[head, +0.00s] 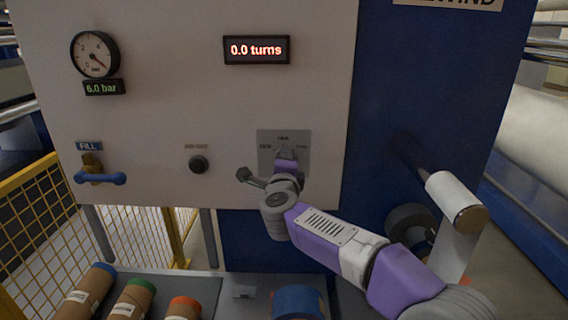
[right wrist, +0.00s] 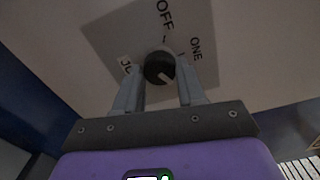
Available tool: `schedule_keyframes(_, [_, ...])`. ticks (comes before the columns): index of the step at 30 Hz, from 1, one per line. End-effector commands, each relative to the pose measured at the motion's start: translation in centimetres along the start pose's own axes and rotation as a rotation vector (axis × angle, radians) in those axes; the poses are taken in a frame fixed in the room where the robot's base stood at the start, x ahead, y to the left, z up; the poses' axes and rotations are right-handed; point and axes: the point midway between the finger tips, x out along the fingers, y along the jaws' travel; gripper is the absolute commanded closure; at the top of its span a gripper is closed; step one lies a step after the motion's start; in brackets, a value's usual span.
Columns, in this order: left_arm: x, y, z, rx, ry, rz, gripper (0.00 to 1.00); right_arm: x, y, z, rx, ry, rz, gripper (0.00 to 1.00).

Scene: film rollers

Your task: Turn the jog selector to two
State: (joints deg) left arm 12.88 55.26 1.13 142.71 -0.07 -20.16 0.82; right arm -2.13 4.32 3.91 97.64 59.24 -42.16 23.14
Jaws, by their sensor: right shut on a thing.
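The jog selector is a dark round knob (right wrist: 158,68) on a grey label plate (head: 303,138) low on the right of the white panel. In the right wrist view the plate reads OFF at the top, ONE to the right, and a partly hidden label starting with J to the left. A pale mark shows on the knob's lower right; which label it matches I cannot tell. My right gripper (head: 286,160) has its two fingers (right wrist: 160,72) on either side of the knob, shut on it. In the head view the gripper hides most of the knob. My left gripper is not in view.
A red display (head: 257,50) reads 0.0 turns. A pressure gauge (head: 95,54), a blue-handled FILL valve (head: 100,177) and a black button (head: 198,164) are to the left. Several capped rolls (head: 130,300) lie below. A white roller (head: 455,200) juts out at right.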

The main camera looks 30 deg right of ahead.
Motion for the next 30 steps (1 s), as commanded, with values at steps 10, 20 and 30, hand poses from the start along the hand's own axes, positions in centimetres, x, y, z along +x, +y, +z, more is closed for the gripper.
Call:
schedule_keyframes(10, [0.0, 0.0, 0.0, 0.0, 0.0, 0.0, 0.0, 0.0, 0.0, 0.0, 0.001, 0.0, 0.0, 0.35])
schedule_keyframes(20, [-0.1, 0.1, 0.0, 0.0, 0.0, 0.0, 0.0, -2.2, -0.1, 0.1, 0.001, -0.002, -0.001, 0.35])
schedule_keyframes(30, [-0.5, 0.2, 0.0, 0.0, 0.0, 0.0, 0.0, -7.1, -0.1, 0.0, 0.001, -0.001, -0.001, 0.35])
